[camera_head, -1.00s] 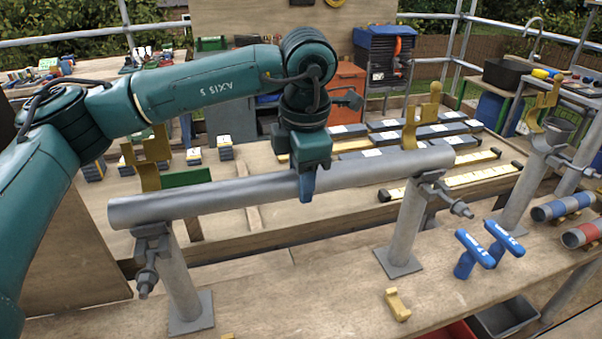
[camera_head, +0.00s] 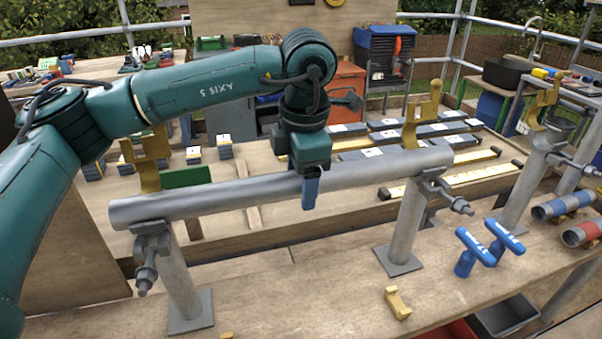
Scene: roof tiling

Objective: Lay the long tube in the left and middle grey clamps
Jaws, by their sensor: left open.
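The long grey tube (camera_head: 240,196) lies level across the left grey clamp (camera_head: 150,243) and the middle grey clamp (camera_head: 433,184), each on top of a grey post. Its left end sticks out past the left clamp. Its right end reaches just past the middle clamp. My left gripper (camera_head: 310,192) is over the middle of the tube, pointing down. One blue finger shows in front of the tube; the other is hidden behind it. The gripper is open around the tube. My right gripper is not in view.
A third grey post with a clamp (camera_head: 545,140) stands at the right. Two blue T-handled tools (camera_head: 475,248) stand on the bench, with a yellow block (camera_head: 397,303) nearby. Short blue-banded (camera_head: 562,206) and red-banded (camera_head: 582,234) tubes lie at the right.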

